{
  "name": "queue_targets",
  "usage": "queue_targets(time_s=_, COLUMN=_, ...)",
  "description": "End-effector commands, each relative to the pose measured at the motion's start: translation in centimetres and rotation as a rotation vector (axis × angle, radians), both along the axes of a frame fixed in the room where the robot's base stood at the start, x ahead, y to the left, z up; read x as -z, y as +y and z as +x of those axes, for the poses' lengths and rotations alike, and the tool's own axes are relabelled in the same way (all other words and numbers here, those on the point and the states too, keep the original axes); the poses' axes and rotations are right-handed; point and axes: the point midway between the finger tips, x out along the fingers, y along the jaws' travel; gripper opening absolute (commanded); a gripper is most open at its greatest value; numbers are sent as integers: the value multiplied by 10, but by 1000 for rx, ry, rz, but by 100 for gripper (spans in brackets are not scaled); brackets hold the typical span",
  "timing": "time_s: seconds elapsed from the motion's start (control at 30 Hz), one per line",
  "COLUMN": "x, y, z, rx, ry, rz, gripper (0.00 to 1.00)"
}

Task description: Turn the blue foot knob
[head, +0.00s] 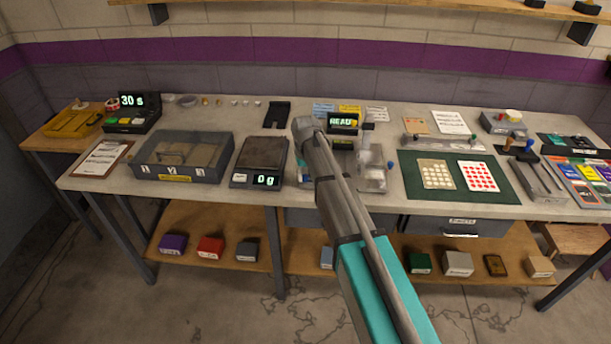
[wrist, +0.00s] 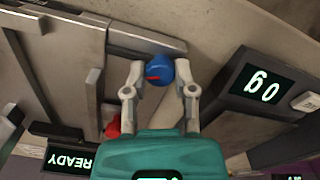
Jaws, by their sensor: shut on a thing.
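The blue foot knob (wrist: 160,69) is round with a red mark on its side. It sits at the edge of a grey metal fixture (wrist: 80,60) in the wrist view. My gripper (wrist: 161,82) has one finger on each side of the knob and is shut on it. In the head view my arm covers the knob and the fingertips. A display (head: 343,122) reading "READY" stands behind my arm; it also shows upside down in the wrist view (wrist: 70,161).
A red knob (wrist: 113,129) is close beside my gripper's left finger in the wrist view. The scale (head: 260,160), reading 0 g, stands left of my arm. A grey sorting bin (head: 183,157) is further left. A green mat (head: 460,178) with cards lies right.

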Motion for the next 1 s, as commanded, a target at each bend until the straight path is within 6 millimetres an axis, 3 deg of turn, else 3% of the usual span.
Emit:
queue_targets(time_s=0.43, x=0, y=0, z=0, rx=315, ry=0, rz=0, gripper=0)
queue_targets(time_s=1.0, x=0, y=0, z=0, rx=377, ry=0, rz=0, gripper=0)
